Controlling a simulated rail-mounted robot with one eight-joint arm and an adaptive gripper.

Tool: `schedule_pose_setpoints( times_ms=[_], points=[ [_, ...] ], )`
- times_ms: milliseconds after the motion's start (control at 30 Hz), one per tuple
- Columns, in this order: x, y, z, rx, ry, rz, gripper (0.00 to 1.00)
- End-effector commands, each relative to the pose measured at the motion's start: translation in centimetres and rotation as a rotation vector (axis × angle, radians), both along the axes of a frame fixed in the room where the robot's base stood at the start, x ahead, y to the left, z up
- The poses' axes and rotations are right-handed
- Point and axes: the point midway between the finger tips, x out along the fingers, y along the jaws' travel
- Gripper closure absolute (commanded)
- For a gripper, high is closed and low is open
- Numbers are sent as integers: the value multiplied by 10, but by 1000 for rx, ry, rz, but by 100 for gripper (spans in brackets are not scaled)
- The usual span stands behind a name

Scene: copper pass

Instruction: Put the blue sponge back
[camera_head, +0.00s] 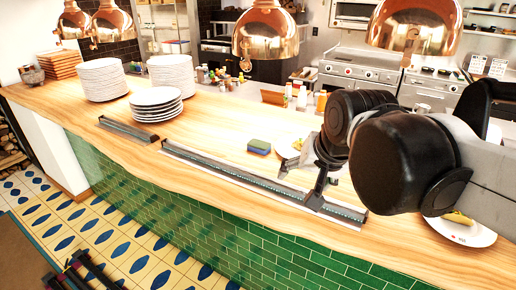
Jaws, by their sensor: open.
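The blue sponge (258,147) lies on the wooden counter, near the middle of the view. Its top looks green and its side blue. My gripper (316,198) hangs from the black arm to the right of the sponge, over the long dark rail strip. It is apart from the sponge and I see nothing held in it. Its fingers are small and dark against the strip, and the arm hides part of the counter behind it.
The wooden counter (215,120) carries stacks of white plates (101,80) at the left. A long dark strip (225,172) runs along its front. A plate with food (462,232) sits at the right, partly behind my arm. Copper lamps (265,36) hang above. Bottles (302,97) stand behind.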

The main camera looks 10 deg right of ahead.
Motion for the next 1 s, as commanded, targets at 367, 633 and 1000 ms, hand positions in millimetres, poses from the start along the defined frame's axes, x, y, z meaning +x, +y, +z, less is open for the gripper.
schedule_pose_setpoints(
  times_ms=[367, 633, 1000],
  points=[
    [109, -4, 31, 285, 107, -403, 33],
    [189, -10, 32, 471, 192, -698, 33],
    [296, -23, 6, 695, 319, -1115, 33]
  ],
)
